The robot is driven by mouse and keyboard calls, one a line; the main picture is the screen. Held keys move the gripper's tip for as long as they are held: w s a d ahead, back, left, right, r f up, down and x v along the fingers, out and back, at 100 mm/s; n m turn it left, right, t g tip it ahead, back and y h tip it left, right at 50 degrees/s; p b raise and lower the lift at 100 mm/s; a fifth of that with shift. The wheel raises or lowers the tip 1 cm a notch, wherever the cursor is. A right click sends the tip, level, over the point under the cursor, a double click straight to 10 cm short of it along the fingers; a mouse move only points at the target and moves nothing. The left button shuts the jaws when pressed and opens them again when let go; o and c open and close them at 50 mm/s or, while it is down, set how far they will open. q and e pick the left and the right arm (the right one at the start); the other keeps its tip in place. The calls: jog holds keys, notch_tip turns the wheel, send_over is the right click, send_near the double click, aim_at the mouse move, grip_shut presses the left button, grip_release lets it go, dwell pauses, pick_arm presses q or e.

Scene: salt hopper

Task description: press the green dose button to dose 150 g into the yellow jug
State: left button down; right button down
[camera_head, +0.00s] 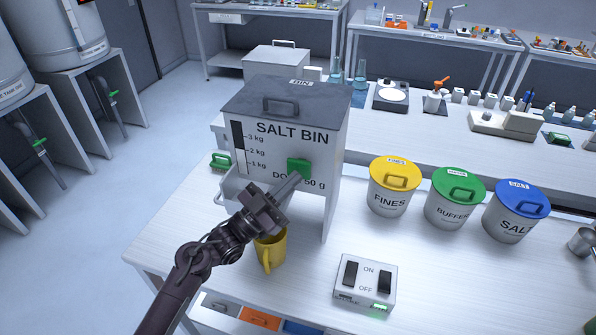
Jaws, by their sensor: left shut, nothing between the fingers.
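The grey salt bin (330,135) stands on the white bench, with a scale marked 1 to 3 kg on its front. The green dose button (298,165) sits on the bin's front, beside the partly covered dose label. My left gripper (294,180) is shut and empty, its fingertips at the button's lower edge. I cannot tell whether they touch it. The yellow jug (276,252) stands upright below the gripper, in front of the bin. The gripper and wrist hide its upper part and any outlet above it. My right gripper is not in view.
A box with ON and OFF switches (350,296) and a lit green light stands right of the jug. Lidded tubs marked FINES (388,200), BUFFER (452,212) and SALT (510,226) stand further right. The bench between the switch box and tubs is clear.

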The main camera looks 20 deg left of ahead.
pick_arm(q)
jog(key=shift+w+b, duration=0.35)
jog(key=shift+w, duration=0.15)
dwell(0.8)
jog(key=shift+w+a+r+t+b, duration=0.2)
jog(key=shift+w+r+t+b, duration=0.15)
jog(key=shift+r, duration=0.25)
dwell(0.9)
jog(key=shift+s+d+f+p, duration=0.1)
jog(key=shift+s+p, duration=0.15)
jog(key=shift+p, duration=0.5)
jog(key=shift+s, duration=0.4)
jog(key=shift+s+f, duration=0.1)
jog(key=shift+s, duration=0.1)
jog(key=s, duration=0.1)
jog(key=s+p, duration=0.1)
jog(key=s, duration=0.1)
jog(key=s+p, duration=0.1)
jog(key=s, duration=0.1)
jog(key=shift+f, duration=0.25)
